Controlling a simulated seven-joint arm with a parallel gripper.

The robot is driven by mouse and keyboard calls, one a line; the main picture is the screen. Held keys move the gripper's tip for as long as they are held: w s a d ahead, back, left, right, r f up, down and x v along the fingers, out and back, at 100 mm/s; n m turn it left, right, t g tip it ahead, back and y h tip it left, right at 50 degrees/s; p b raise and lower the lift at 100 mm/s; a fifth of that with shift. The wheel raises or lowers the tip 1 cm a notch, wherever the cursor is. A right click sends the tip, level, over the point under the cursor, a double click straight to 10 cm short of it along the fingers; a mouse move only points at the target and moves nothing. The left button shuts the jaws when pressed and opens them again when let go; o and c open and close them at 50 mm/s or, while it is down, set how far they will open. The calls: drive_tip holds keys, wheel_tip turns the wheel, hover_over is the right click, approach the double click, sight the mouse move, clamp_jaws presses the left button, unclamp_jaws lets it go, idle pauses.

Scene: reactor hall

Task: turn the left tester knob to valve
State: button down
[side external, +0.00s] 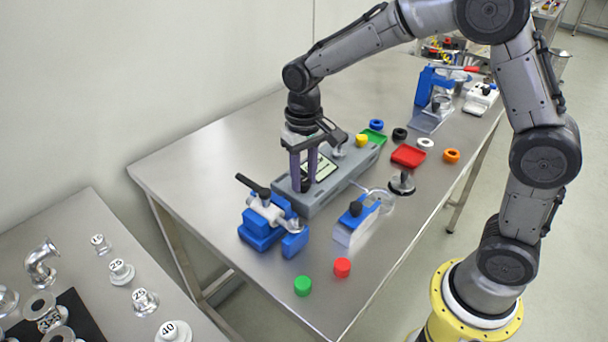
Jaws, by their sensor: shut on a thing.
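The tester is a long grey box (325,197) on the steel table, with a pale label panel on its top. My gripper (305,186) points down over the left end of the tester, its purple fingers closed around the black left knob (306,185). The fingers hide much of the knob, and I cannot read which mark it points to. A metal fitting (338,141) and a yellow cap (361,141) are at the tester's far end.
A blue clamp (262,232) with a black handle stands close in front of the tester. A blue and white holder (356,222) is to its right. Green (303,286) and red (342,267) caps lie near the front edge. Red tray (408,156) and several rings lie farther back.

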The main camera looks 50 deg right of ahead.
sight(304, 181)
drive_tip(key=m, duration=0.4)
drive_tip(key=shift+m, duration=0.3)
drive_tip(key=m, duration=0.4)
drive_tip(key=shift+r+m, duration=0.1)
drive_tip(key=shift+m, duration=0.2)
drive_tip(key=c, duration=0.5)
unclamp_jaws()
drive_tip(key=shift+c, duration=0.2)
wheel_tip(304, 181, up, 14)
idle(0.3)
